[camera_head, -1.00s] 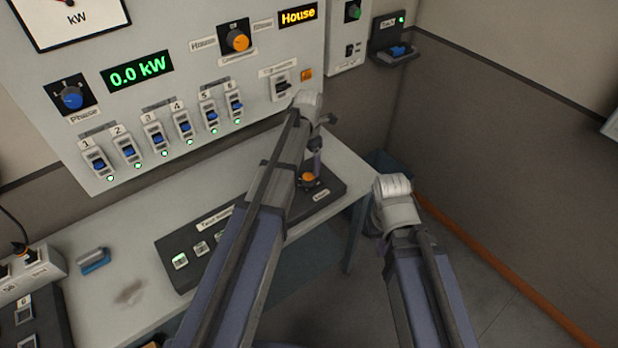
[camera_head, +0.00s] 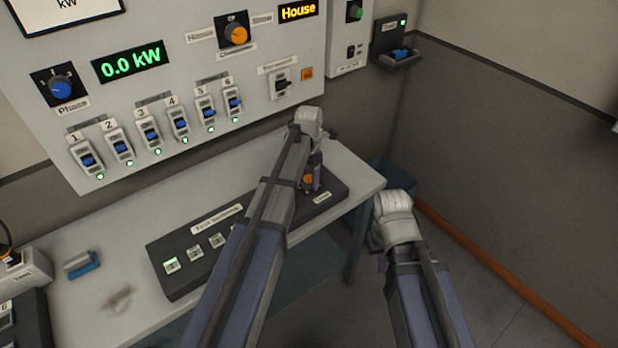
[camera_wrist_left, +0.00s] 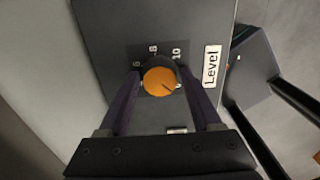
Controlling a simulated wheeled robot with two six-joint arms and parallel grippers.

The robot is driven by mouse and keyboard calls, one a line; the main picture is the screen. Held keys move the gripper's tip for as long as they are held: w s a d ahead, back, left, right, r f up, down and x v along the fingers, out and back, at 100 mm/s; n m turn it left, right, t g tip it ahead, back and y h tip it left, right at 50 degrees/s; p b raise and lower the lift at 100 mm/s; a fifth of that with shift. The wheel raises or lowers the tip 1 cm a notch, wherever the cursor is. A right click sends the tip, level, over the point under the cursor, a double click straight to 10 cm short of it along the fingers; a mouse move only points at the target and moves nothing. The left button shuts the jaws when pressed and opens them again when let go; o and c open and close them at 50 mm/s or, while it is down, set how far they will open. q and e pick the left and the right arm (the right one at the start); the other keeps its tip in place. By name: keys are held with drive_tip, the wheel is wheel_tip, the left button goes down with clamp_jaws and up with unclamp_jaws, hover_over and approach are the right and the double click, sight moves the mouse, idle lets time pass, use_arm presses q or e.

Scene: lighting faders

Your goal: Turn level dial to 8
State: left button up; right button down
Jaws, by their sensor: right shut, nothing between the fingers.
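The orange level dial (camera_wrist_left: 160,81) sits on a dark console beside the label "Level" (camera_wrist_left: 212,66). The numbers 6, 8 and 10 show along its upper side in the left wrist view. Its dark pointer mark faces lower right, away from the 8. My left gripper (camera_wrist_left: 160,80) is open, with one finger on each side of the dial; I cannot tell whether they touch it. In the head view the dial (camera_head: 308,180) is partly hidden by my left gripper (camera_head: 315,177). My right gripper (camera_head: 382,260) hangs right of the table, mostly hidden by its wrist.
The console (camera_head: 170,289) lies on a grey table (camera_head: 80,308), with several small buttons on its left part. A wall panel (camera_head: 200,70) with several blue faders stands behind. A blue-handled object (camera_head: 82,264) lies at the left. A bin (camera_head: 395,178) stands right of the table.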

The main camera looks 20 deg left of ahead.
use_arm(q)
clamp_jaws()
idle(0.3)
